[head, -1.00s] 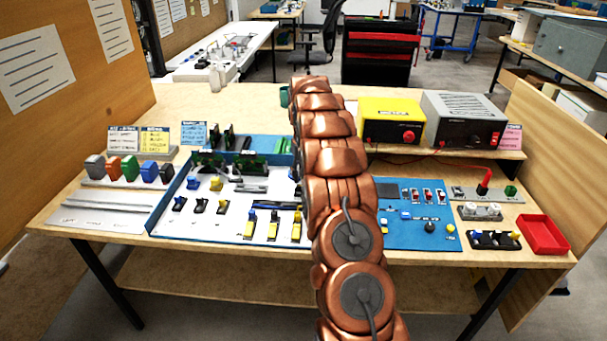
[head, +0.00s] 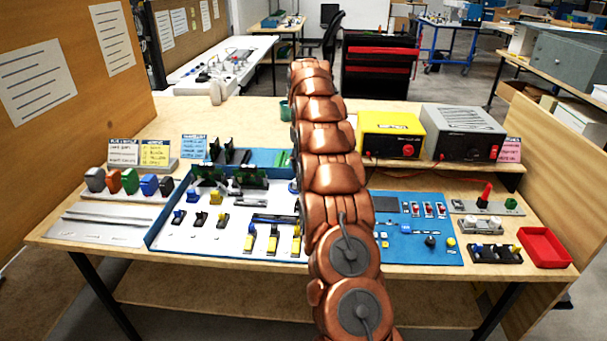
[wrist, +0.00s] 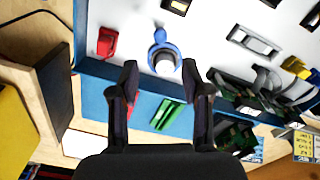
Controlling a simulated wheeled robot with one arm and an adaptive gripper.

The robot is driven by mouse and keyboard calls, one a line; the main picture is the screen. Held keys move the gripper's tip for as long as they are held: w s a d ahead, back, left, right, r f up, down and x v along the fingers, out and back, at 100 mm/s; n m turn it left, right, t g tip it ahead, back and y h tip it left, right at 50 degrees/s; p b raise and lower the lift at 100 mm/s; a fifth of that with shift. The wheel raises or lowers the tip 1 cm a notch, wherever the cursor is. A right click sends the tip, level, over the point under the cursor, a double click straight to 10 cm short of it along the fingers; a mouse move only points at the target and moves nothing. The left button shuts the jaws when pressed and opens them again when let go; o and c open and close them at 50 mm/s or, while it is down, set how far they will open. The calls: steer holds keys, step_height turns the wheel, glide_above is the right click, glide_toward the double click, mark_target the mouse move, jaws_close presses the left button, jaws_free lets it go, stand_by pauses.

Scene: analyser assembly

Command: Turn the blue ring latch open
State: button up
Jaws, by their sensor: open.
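The blue ring latch (wrist: 159,38) shows in the wrist view at upper middle, on the white panel. It is a blue ring with a small tab pointing up in the picture, around a pale round stub (wrist: 164,66). My gripper (wrist: 160,76) is open and empty, its two dark fingers apart, with the ring just beyond and between the fingertips. I cannot tell the height of the fingertips above the panel. In the head view a sliver of blue at the arm's left edge may be the latch; my copper arm hides most of that area and the gripper.
A red part (wrist: 107,42) stands left of the latch in the wrist view. Green boards (wrist: 255,92) stand to its right, and a green block (wrist: 170,114) lies below on the blue strip. A yellow power box (head: 390,135) and a red tray (head: 544,247) are on the bench's right.

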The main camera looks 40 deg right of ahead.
steer(key=shift+r, duration=1.45)
steer(key=s+a+r+n+p, duration=0.1)
steer(key=s+a+r, duration=0.35)
steer(key=a, duration=0.25)
steer(key=s+a+r+p, duration=0.2)
steer(key=s+a+r, duration=0.1)
steer(key=s+a, duration=0.3)
steer(key=s+a+r+n+p, duration=0.1)
steer(key=s+a+r, duration=0.25)
steer(key=a, duration=0.55)
steer(key=s+a+f+p, duration=0.1)
steer(key=s+a, duration=0.2)
steer(key=s, duration=0.7)
steer(key=s+a+f+n+g+p, duration=0.1)
steer(key=s+a, duration=0.3)
steer(key=s, duration=0.6)
steer(key=s+a+f+p, duration=0.1)
steer(key=s+a+f, duration=0.2)
steer(key=s, duration=0.7)
steer(key=shift+s+a+n+g, duration=0.3)
steer(key=shift+g, duration=0.1)
